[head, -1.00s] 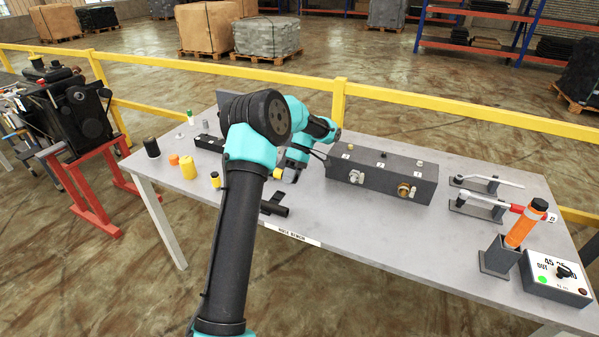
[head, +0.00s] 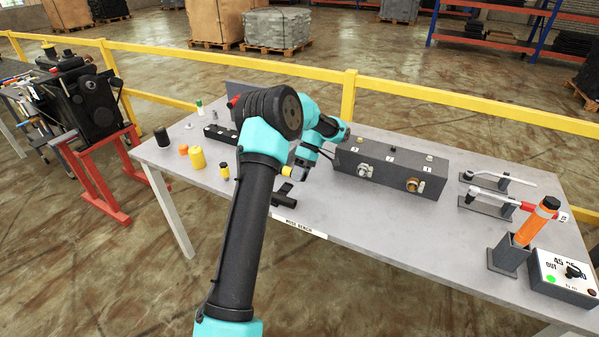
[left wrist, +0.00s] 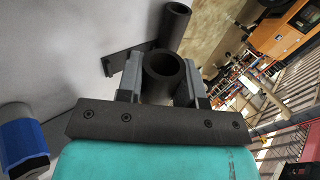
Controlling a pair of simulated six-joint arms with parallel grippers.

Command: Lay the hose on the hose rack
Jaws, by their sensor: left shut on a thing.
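My left gripper (head: 299,172) is low over the near edge of the bench, left of the grey box. In the left wrist view its two fingers (left wrist: 158,88) are shut on a black hollow tube (left wrist: 165,66), seen end-on, which looks like the hose. The rest of the tube is hidden. Just beyond it is a black part with a flat plate (left wrist: 122,62) and a round bar (left wrist: 175,22); it looks like the hose rack. In the head view this black part (head: 283,201) lies at the bench's front edge by the label. My right gripper is not in view.
A grey box with fittings (head: 388,172) stands right of the gripper. Yellow (head: 197,158) and black (head: 161,137) cylinders stand at the left. The front middle of the bench (head: 400,225) is clear.

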